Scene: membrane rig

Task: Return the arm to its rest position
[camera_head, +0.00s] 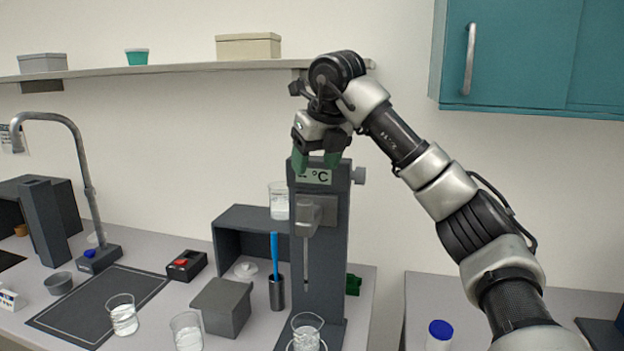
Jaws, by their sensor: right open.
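My right arm (448,192) comes in from the lower right and reaches up to the middle of the picture. My right gripper (317,162) points down with its green-tipped fingers apart, in front of the top of the dark membrane rig (340,240) and partly over its °C label. I see nothing between the fingers. I cannot tell whether the fingers touch the rig. My left gripper is not in view.
A shelf (180,69) runs along the wall behind the arm. A teal cabinet (510,55) hangs at the upper right. Glass beakers (187,332), a grey box (222,306), a holder with a blue stick (275,258) and a tap (88,190) stand on the bench.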

